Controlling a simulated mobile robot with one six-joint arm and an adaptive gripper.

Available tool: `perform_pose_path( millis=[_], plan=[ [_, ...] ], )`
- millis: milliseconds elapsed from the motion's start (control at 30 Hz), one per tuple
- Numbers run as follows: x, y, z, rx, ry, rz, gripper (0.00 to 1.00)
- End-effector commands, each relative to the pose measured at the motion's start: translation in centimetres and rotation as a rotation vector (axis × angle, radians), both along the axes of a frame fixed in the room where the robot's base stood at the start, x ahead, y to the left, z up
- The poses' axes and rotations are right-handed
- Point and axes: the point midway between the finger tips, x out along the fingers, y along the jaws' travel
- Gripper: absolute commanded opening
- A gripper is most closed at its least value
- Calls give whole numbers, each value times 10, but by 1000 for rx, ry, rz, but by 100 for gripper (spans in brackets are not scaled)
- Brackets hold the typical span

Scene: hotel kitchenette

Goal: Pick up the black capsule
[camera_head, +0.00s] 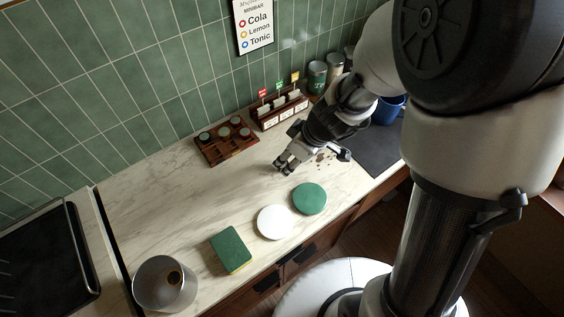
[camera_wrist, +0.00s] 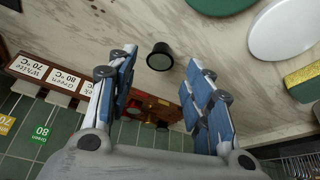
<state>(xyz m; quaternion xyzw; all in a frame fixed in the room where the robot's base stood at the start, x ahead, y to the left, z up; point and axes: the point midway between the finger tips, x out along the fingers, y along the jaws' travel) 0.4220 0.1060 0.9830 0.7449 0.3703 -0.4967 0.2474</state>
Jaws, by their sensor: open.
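The black capsule (camera_wrist: 160,57) is a small dark cup shape with a grey-green round face, seen in the wrist view on the pale marble counter. My gripper (camera_wrist: 162,62) is open, and the capsule appears between its two blue-padded fingertips in the picture. I cannot tell whether either finger touches it. In the head view my gripper (camera_head: 284,166) hangs low over the counter (camera_head: 185,195), tilted down to the left. The capsule cannot be made out there, as the fingers cover that spot.
A wooden capsule tray (camera_head: 212,154) and a labelled tea box (camera_head: 262,122) stand behind my gripper. Brown specks (camera_head: 322,156) lie beside it. A green disc (camera_head: 309,199), white disc (camera_head: 274,222), sponge (camera_head: 231,248) and metal canister (camera_head: 152,291) line the front. The counter's left middle is clear.

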Motion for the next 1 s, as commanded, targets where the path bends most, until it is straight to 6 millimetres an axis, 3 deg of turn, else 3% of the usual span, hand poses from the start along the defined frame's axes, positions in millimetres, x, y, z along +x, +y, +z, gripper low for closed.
perform_pose_path(
  millis=[267,567,1000],
  plan=[
    [9,13,-39,-1,3,1,47],
    [11,15,-42,-2,0,1,47],
    [11,15,-42,-2,0,1,21]
  ],
)
